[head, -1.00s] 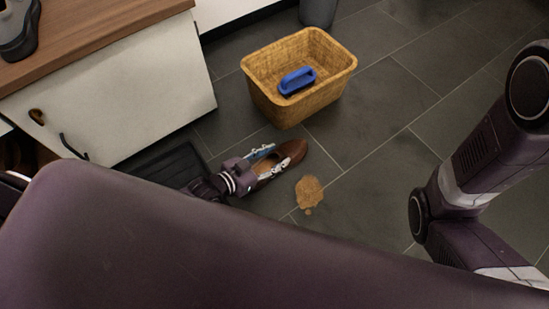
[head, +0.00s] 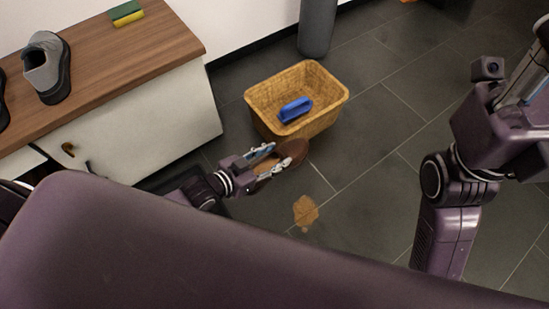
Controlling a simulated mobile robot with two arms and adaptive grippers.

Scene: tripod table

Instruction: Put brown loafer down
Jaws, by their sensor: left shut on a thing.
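The brown loafer (head: 291,151) is held in my left gripper (head: 264,162), in the middle of the head view. The gripper's fingers lie around the rear part of the shoe, and the toe points to the upper right. The loafer overlaps the near lower edge of the wicker basket in the picture; I cannot tell its exact height above the floor. My right arm shows at the right edge, but its fingertips are out of view.
The wicker basket (head: 330,112) on the tiled floor holds a blue-handled brush (head: 295,109). A brown puddle (head: 305,211) lies on the floor. A wood-topped cabinet (head: 160,48) at left bears a grey shoe (head: 47,68) and a sponge (head: 126,13). Floor at right is clear.

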